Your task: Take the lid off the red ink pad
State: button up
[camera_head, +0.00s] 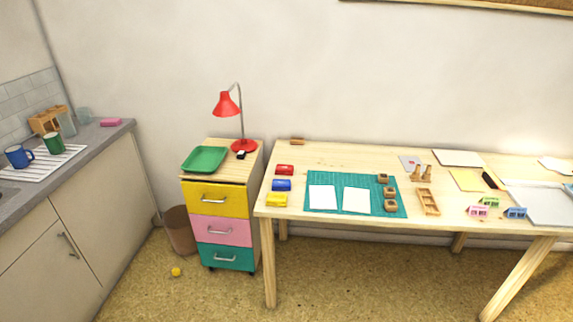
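The red ink pad (285,169) is a small red block near the left end of the wooden table, at the back of a short column of pads. Its lid looks closed, though it is too small to make out the seam. A blue ink pad (281,185) lies in front of it, and a yellow ink pad (277,200) lies nearest the front edge. My gripper is not in view.
The wooden table (340,153) also bears a teal mat (372,181) with white sheets and several small wooden blocks. A drawer cabinet (219,200) with a red lamp (226,103) stands left of it. The floor (360,270) in front is mostly clear.

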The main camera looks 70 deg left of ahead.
aim_at(281, 168)
jog(key=u, duration=0.6)
jog(key=i, duration=1.8)
jog(key=u, duration=1.75)
jog(key=i, duration=0.85)
jog(key=u, duration=1.7)
jog(key=i, duration=1)
jog(key=u, duration=0.5)
